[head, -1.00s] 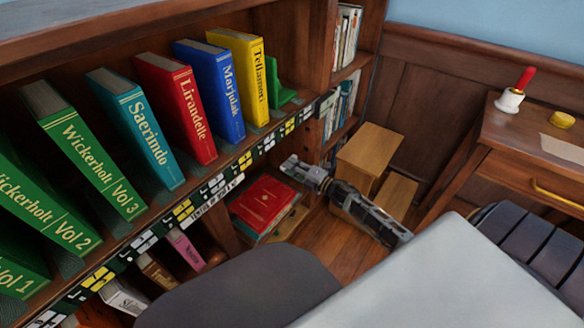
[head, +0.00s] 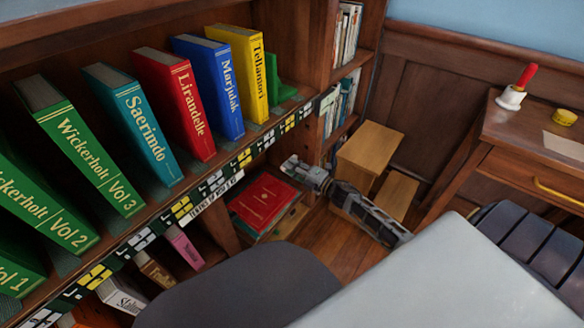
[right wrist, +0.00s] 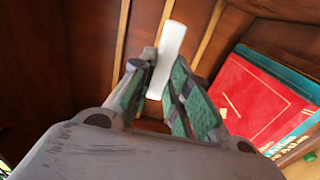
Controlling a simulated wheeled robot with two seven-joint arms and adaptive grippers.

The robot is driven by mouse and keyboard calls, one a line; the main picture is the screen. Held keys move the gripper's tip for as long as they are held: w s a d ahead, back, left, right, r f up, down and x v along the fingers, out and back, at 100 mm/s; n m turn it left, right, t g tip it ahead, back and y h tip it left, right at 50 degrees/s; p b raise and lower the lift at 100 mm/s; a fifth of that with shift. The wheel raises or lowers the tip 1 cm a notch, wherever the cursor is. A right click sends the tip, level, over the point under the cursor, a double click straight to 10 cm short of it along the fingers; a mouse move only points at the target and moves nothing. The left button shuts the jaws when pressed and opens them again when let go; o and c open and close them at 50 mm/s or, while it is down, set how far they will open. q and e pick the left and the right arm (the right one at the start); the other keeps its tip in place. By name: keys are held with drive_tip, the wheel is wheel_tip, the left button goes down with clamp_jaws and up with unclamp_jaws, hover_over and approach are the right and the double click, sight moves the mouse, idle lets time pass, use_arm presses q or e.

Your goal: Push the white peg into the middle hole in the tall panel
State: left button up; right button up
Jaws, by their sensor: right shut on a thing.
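The white peg (right wrist: 166,60) shows in the right wrist view, sticking out beyond the fingertips of my right gripper (right wrist: 155,88). The gripper's green-padded fingers are shut on it. In the head view my right gripper (head: 290,166) is low beside the bookcase, near the foot of the tall upright panel (head: 322,55); the peg is too small to make out there. Brown wood with lighter strips lies beyond the peg in the wrist view. I cannot make out the middle hole, or whether the peg touches the wood. My left gripper is not in view.
A red book (head: 264,200) lies low beside the right gripper, also in the right wrist view (right wrist: 262,100). Upright books, such as the yellow one (head: 243,75), fill the shelf above. A wooden step (head: 370,148) stands behind; a desk (head: 510,130) is at right.

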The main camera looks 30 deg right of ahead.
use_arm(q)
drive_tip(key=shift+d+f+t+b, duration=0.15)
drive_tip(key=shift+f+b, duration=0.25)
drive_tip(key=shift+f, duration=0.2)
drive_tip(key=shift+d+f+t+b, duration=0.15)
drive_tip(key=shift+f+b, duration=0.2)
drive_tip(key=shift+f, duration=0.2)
use_arm(e)
drive_tip(key=d, duration=0.1)
drive_tip(key=w+d, duration=0.1)
drive_tip(key=d, duration=0.1)
drive_tip(key=w+d, duration=0.1)
drive_tip(key=d, duration=0.1)
drive_tip(key=shift+w+d, duration=0.1)
drive_tip(key=shift+d, duration=0.1)
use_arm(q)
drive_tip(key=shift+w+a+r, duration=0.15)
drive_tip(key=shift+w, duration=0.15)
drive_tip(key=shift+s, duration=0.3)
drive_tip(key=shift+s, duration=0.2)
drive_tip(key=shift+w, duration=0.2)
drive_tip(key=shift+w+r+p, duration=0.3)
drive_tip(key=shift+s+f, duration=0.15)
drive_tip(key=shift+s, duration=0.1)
